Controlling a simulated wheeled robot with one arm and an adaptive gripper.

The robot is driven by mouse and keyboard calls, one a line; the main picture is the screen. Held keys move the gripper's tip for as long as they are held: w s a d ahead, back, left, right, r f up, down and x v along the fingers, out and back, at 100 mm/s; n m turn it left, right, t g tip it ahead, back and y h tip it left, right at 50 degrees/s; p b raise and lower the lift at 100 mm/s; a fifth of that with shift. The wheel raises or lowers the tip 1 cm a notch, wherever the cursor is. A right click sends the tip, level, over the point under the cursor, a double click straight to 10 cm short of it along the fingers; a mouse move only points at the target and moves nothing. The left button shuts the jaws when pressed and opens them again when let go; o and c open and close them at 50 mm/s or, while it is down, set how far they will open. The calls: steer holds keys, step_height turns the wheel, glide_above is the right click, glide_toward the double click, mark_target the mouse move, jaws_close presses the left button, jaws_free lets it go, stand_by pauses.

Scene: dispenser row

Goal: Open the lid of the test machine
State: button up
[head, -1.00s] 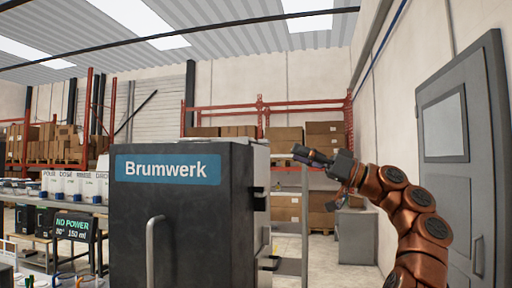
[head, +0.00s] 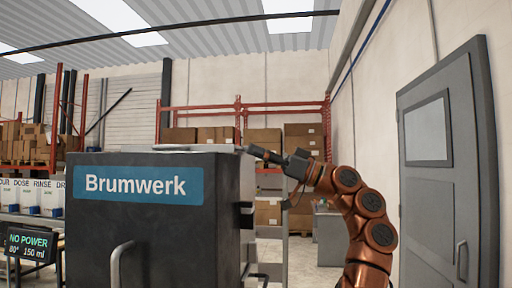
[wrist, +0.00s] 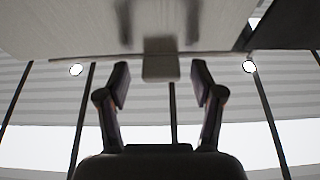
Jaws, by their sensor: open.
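The test machine appears to be the dark cabinet (head: 150,235) with a blue Brumwerk label, at the left and centre of the head view. A thin pale lid (head: 190,147) lies flat along its top and looks shut. My gripper (head: 250,152) is at the top right edge of the cabinet. In the wrist view my open gripper (wrist: 160,85) has a finger on each side of a small grey tab (wrist: 161,67). The tab juts from the edge of a pale flat panel (wrist: 75,25), apparently the lid. The fingers look apart from the tab.
A vertical handle (head: 117,265) is on the cabinet's front. Brackets (head: 246,212) stick out from its right side. A NO POWER display (head: 30,245) stands at the left. A grey door (head: 447,180) is at the right. Racks with boxes (head: 265,140) stand behind.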

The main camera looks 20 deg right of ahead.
steer(key=shift+w+a+r, duration=0.1)
steer(key=shift+a+r, duration=0.1)
steer(key=shift+a, duration=0.15)
jaws_close()
stand_by(0.4)
